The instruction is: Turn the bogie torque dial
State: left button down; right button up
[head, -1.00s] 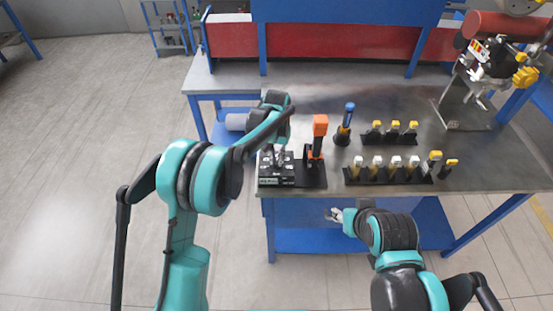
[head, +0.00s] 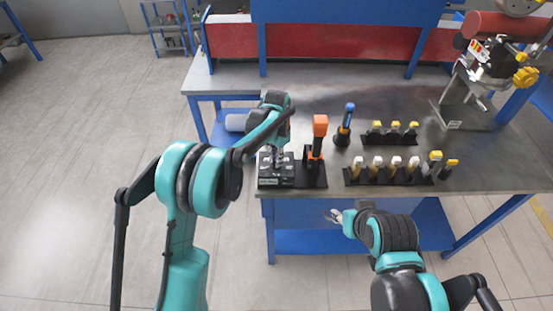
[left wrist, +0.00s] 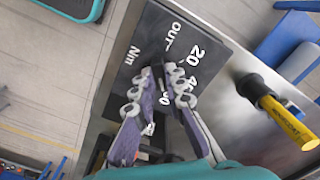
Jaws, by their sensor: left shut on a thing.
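The torque dial panel is a black box (head: 268,182) at the front left of the workbench. In the left wrist view its black face (left wrist: 183,29) carries white marks reading OUT, 20 and Nm, with others partly covered. My left gripper (head: 277,158) points down over the box. In the left wrist view its two fingers (left wrist: 160,82) are shut on a small dark dial at the middle of the face; the dial is mostly hidden between the fingertips. My right gripper (head: 335,215) is low in front of the bench edge, away from the box, too small to judge.
An orange-and-black tool (head: 319,128) stands just right of the box. A yellow-and-black handle (left wrist: 277,107) shows near the panel. The bench's back left is clear.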

dwell(0.3)
pick_arm(q)
jog(key=c, duration=1.6)
grip_release()
jog(key=shift+o, duration=0.2)
jog(key=shift+r, duration=0.15)
notch_tip(320, 180, up, 12)
